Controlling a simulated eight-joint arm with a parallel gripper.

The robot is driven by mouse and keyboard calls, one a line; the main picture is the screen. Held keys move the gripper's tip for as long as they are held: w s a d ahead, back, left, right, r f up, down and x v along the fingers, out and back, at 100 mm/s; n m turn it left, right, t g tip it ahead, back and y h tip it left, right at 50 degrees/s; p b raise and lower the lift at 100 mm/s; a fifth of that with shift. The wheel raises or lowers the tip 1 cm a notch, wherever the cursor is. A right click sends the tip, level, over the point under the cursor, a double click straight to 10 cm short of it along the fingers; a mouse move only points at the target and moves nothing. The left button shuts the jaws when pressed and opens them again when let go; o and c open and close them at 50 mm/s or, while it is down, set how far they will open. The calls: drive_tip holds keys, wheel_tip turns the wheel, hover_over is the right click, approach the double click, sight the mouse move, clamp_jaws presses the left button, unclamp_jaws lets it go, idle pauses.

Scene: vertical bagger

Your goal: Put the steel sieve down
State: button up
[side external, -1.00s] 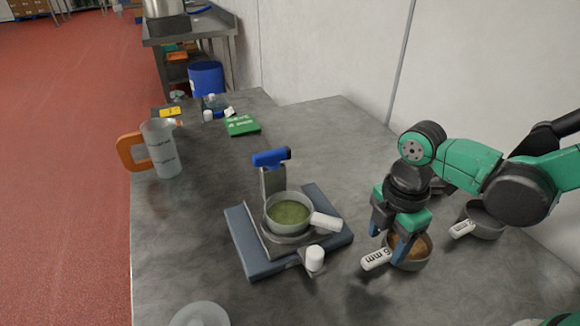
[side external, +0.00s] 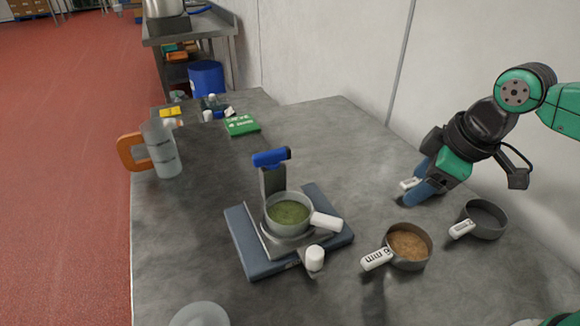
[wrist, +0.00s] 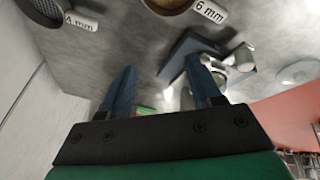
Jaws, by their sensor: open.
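The sieve labelled 6 mm (side external: 410,246) stands upright on the steel table, holding brown grainy material, with its white handle toward the left. It also shows at the top of the wrist view (wrist: 170,4). A darker, empty-looking sieve (side external: 485,217) stands to its right; its handle reads 4 mm in the wrist view (wrist: 80,21). My gripper (side external: 416,180) is open and empty, tilted, above and behind the 6 mm sieve and apart from it. Its blue fingers stand apart in the wrist view (wrist: 160,68).
A scale-like stand (side external: 243,247) with a bowl of green material (side external: 289,213) is left of the 6 mm sieve. A jug with an orange handle (side external: 160,148), a green box (side external: 242,125) and a wall (side external: 480,70) are further off. The table's middle back is clear.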

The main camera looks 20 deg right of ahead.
drive_tip(key=d+m+t, duration=0.1)
drive_tip(key=m, duration=0.1)
drive_tip(key=d+m+t, duration=0.1)
drive_tip(key=m, duration=0.1)
drive_tip(key=d+m, duration=0.1)
drive_tip(key=m, duration=0.2)
drive_tip(key=shift+w+r+t+h, duration=0.2)
drive_tip(key=shift+w+t+h, duration=0.1)
drive_tip(key=shift+t, duration=0.1)
idle(0.5)
